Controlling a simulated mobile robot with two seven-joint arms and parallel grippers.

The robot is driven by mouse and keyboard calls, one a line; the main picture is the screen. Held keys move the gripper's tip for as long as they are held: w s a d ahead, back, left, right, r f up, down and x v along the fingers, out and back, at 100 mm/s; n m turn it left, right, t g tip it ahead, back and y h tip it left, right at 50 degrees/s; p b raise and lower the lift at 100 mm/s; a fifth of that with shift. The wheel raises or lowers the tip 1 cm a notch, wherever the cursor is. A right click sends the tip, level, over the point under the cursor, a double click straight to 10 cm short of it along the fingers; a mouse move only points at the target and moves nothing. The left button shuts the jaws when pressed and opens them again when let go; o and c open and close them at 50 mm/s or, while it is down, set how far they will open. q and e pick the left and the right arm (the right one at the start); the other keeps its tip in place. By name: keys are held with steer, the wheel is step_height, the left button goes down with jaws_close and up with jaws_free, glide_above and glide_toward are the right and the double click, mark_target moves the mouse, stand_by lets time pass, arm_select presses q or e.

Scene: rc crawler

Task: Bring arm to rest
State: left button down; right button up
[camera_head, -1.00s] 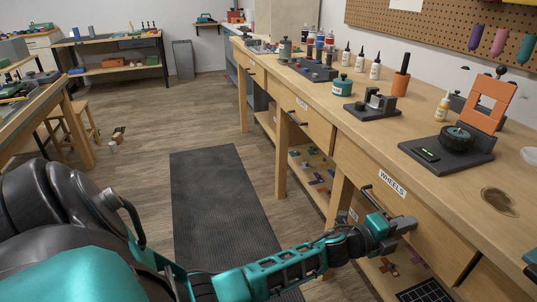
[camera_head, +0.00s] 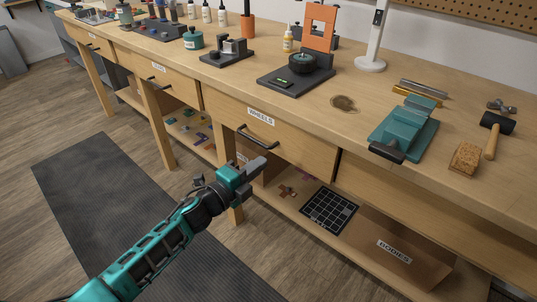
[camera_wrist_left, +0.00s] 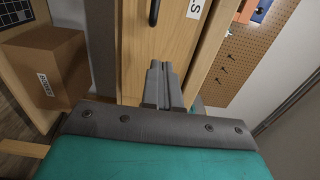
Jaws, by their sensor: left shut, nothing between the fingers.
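My left arm reaches in from the bottom left of the head view. Its gripper (camera_head: 258,166) is shut and empty, in front of the bench and just below the handle of the drawer labelled WHEELS (camera_head: 290,139). I cannot tell exactly how far it is from the drawer front. In the left wrist view the two grey fingers (camera_wrist_left: 162,84) are together with nothing between them, and the drawer handle (camera_wrist_left: 154,12) shows beyond them. The WHEELS drawer looks shut. My right gripper is not in view.
The workbench (camera_head: 385,90) carries a teal vise (camera_head: 407,125), a mallet (camera_head: 495,130), a brush (camera_head: 465,158) and a wheel stand (camera_head: 298,72). A box labelled BODIES (camera_head: 393,250) sits on the lower shelf. A dark mat (camera_head: 110,200) covers open floor at left.

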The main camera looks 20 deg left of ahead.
arm_select(q)
steer(key=s+d+f+n+g+y+p, duration=0.1)
steer(key=s+f+n+g+y+p, duration=0.1)
steer(key=s+n, duration=0.8)
steer(key=s+d+f+n+g+y+p, duration=0.1)
steer(key=s+f+n+g+y+p, duration=0.2)
steer(key=s+n, duration=0.7)
steer(key=s+f+p, duration=0.1)
steer(key=s, duration=0.2)
steer(key=shift+s+d+f+g, duration=0.15)
steer(key=shift+s+g, duration=0.2)
steer(key=shift+g, duration=0.05)
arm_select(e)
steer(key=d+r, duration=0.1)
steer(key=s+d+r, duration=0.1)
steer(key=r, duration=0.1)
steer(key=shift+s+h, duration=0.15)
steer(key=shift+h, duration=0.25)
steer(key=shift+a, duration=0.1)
